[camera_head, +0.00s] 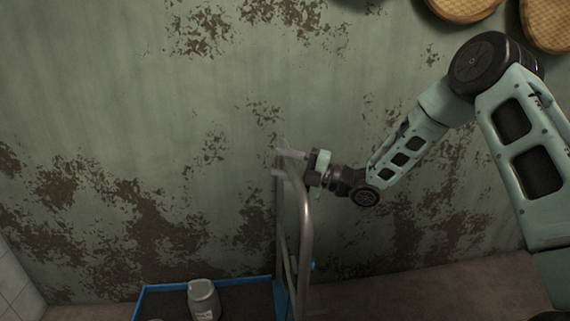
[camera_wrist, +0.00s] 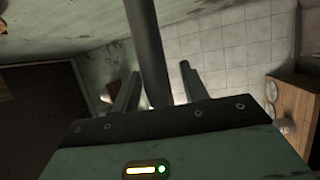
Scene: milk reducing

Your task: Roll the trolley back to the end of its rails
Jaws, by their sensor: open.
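The trolley has a blue-edged platform (camera_head: 230,280) low in the head view and an upright grey tubular handle (camera_head: 304,225) at its right side. My gripper (camera_head: 279,161) is at the upper part of the handle, with its fingers pointing left past the tube. In the wrist view, the handle tube (camera_wrist: 148,45) runs between the two parted fingers of my gripper (camera_wrist: 160,77). The jaws are open around the tube; I cannot tell whether either finger touches it. The rails do not show.
A grey can (camera_head: 204,299) stands on the platform. A stained green wall (camera_head: 120,120) is behind the trolley. In the wrist view, a wooden piece of furniture (camera_wrist: 299,100) is at right and white tiles (camera_wrist: 235,55) lie beyond.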

